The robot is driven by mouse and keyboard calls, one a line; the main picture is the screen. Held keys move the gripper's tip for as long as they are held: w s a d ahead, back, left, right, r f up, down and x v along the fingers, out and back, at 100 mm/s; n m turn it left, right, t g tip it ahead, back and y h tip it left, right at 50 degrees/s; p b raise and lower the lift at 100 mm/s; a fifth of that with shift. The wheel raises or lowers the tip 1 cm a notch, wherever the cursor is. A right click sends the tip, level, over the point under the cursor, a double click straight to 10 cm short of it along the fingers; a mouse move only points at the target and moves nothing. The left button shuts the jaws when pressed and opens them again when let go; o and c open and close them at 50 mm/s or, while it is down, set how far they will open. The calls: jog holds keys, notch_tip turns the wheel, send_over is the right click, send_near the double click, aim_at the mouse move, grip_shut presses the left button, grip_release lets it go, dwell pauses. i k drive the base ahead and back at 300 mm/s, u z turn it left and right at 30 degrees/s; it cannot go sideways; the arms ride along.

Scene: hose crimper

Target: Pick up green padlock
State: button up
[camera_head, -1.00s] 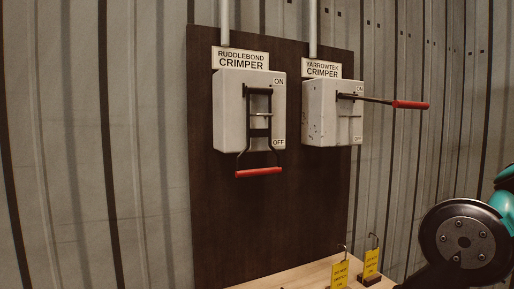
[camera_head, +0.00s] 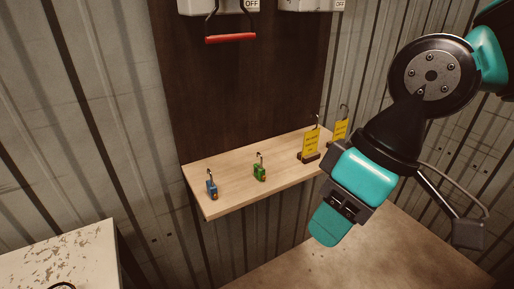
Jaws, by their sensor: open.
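A green padlock (camera_head: 259,173) with a dark shackle stands upright on the light wooden shelf (camera_head: 234,196), near its middle. My gripper (camera_head: 328,226) is in front of the shelf, to the right of and lower in the picture than the padlock, and apart from it. It points down and to the left. It is open, with nothing seen in it; the fingers are partly hidden by the angle.
A blue padlock (camera_head: 211,189) stands at the shelf's left end. Yellow tags on hooked stands (camera_head: 310,144) are at its right, close to my arm. Above hangs a red lever handle (camera_head: 230,39). A worn white surface (camera_head: 62,258) is at lower left.

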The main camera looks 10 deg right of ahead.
aim_at(259, 171)
jog(key=k, duration=1.15)
jog(key=z, duration=0.75)
jog(key=i, duration=1.4)
jog(key=u, duration=0.3)
